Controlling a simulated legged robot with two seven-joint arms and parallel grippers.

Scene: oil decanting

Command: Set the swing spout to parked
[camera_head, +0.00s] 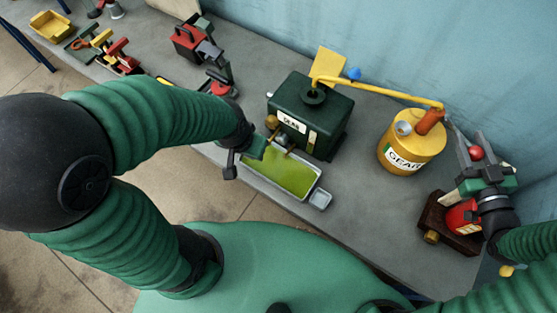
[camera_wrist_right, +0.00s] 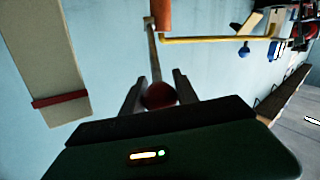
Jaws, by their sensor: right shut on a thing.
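The swing spout (camera_head: 385,91) is a yellow pipe running from the top of the dark green tank (camera_head: 310,112) to an orange end piece (camera_head: 429,121) above the yellow GEAR can (camera_head: 402,152). A thin grey rod leads from that end to a red ball knob (camera_head: 476,153). My right gripper (camera_head: 472,157) is shut on the red knob; in the right wrist view the knob (camera_wrist_right: 159,95) sits between the two fingers, with the yellow spout (camera_wrist_right: 215,39) beyond. My left gripper (camera_head: 240,150) is beside the tank's front tap; its finger opening is unclear.
A tray of green liquid (camera_head: 317,196) stands before the tank. A red can (camera_head: 462,217) in a dark wooden holder stands below my right gripper. Tools and a yellow bin (camera_head: 51,25) lie at the far left. The blue wall runs close behind the bench.

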